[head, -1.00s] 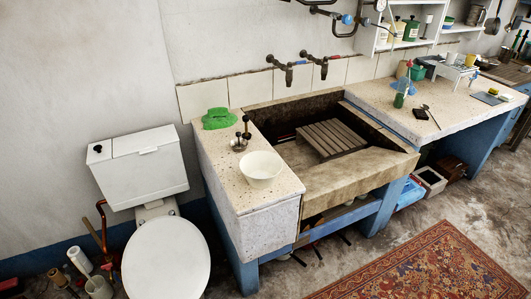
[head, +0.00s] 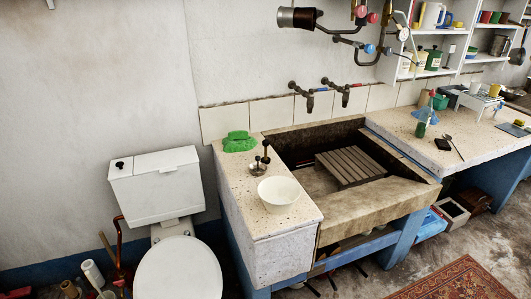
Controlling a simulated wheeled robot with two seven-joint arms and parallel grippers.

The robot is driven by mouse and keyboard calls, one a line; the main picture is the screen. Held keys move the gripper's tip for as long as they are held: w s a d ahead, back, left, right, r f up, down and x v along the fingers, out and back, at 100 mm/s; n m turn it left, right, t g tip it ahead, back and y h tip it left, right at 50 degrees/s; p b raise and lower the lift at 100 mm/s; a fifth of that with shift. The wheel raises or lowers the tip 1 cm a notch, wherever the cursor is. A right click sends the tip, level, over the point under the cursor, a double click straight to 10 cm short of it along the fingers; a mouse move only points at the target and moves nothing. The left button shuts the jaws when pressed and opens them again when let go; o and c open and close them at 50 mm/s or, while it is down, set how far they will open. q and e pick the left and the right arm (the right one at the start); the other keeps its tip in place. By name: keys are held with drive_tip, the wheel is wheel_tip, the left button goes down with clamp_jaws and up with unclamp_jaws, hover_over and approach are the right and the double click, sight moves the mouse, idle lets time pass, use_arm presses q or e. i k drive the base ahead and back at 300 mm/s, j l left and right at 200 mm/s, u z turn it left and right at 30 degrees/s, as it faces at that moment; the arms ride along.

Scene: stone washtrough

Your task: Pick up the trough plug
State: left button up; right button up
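A stone trough (head: 375,208) is set in the counter, with a slatted wooden rack (head: 350,167) inside it. On the speckled ledge (head: 285,235) left of the trough stands a small group of dark metal pieces with upright, knobbed stems (head: 259,165). One of these may be the trough plug, but they are too small to tell apart surely. A white bowl (head: 279,194) sits just in front of them. Neither of my grippers is in view.
A green cloth-like item (head: 239,142) lies behind the metal pieces. Two wall taps (head: 310,103) hang above the trough. A white toilet (head: 178,268) stands to the left. The right counter (head: 400,120) holds a spray bottle (head: 424,118) and tools. A patterned rug (head: 455,282) lies at lower right.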

sight(266, 159)
drive_tip(key=i+l+u, duration=0.1)
drive_tip(key=i+l, duration=0.15)
drive_tip(key=l, duration=0.15)
drive_tip(key=i+l, duration=0.2)
drive_tip(key=l, duration=0.25)
drive_tip(key=i+l+u, duration=0.15)
drive_tip(key=l, duration=0.25)
drive_tip(key=i+l, duration=0.25)
drive_tip(key=l, duration=0.2)
drive_tip(key=i+l+u, duration=0.15)
drive_tip(key=l, duration=0.3)
drive_tip(key=i+l+u, duration=0.1)
drive_tip(key=l, duration=0.4)
drive_tip(key=i+l, duration=0.3)
drive_tip(key=l, duration=0.15)
drive_tip(key=i+l+u, duration=0.15)
drive_tip(key=l, duration=0.35)
